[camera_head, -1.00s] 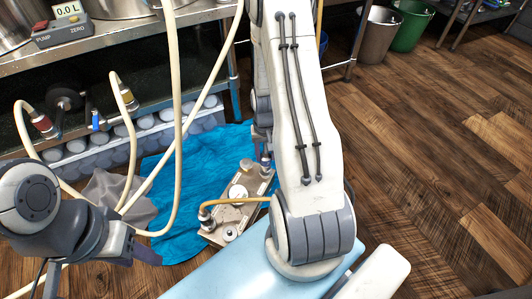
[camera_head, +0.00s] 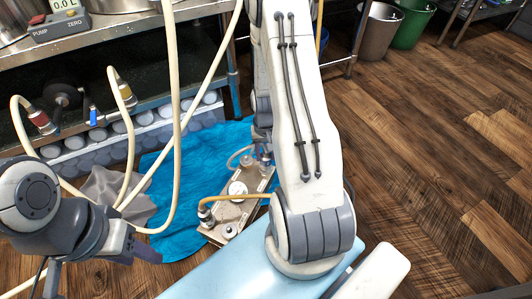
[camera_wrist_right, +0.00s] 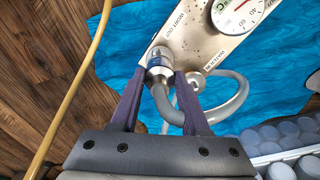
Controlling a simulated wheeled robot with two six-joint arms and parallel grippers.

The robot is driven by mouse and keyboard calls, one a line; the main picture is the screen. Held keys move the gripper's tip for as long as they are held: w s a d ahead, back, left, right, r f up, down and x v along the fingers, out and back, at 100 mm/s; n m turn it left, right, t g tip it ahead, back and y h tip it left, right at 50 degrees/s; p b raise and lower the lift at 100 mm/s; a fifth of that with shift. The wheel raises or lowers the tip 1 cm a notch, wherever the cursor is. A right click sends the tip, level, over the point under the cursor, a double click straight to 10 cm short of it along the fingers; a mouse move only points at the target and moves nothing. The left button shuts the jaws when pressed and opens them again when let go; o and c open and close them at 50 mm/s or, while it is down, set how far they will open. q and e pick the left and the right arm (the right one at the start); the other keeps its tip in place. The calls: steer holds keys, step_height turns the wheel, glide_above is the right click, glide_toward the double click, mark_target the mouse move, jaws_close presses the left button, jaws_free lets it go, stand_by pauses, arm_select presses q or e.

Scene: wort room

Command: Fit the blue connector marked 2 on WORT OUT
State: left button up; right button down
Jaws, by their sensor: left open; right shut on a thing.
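The plate chiller (camera_head: 232,212) lies on a blue cloth on the floor, with a round dial (camera_wrist_right: 238,12) on its top. My right gripper (camera_wrist_right: 163,82) is shut on the metal connector (camera_wrist_right: 158,57), which has a blue band and a grey hose (camera_wrist_right: 238,98). The connector's end is at the plate's corner, beside the WORT OUT lettering (camera_wrist_right: 176,24). Whether it is seated on the port I cannot tell; its mark is not readable. In the head view my right arm hides part of the plate. My left gripper (camera_head: 142,253) is open and empty at the lower left.
A tan hose (camera_head: 235,197) runs from a fitting at the plate's near end. Other tan hoses hang from the shelf (camera_head: 120,38) at the left. A grey cloth (camera_head: 115,195) lies left of the blue cloth (camera_head: 185,165).

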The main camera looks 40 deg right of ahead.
steer(key=shift+c, duration=1.5)
jaws_free()
step_height(320, 180, up, 11)
steer(key=p, duration=0.7)
steer(key=shift+f+p, duration=0.2)
steer(key=shift+p, duration=0.1)
steer(key=a+r+n+p, duration=0.6)
steer(key=a+r+p, duration=0.2)
steer(key=a+r, duration=1.15)
steer(key=s+a+r+n+y+p, duration=0.1)
steer(key=s+a+r+n+p, duration=0.85)
steer(key=s+r, duration=0.7)
step_height(320, 180, up, 38)
steer(key=a+m+p, duration=0.1)
steer(key=p, duration=3.4)
steer(key=shift+w+a+f+p, duration=0.15)
steer(key=shift+w+a+p, duration=0.05)
steer(key=shift+a+p, duration=0.1)
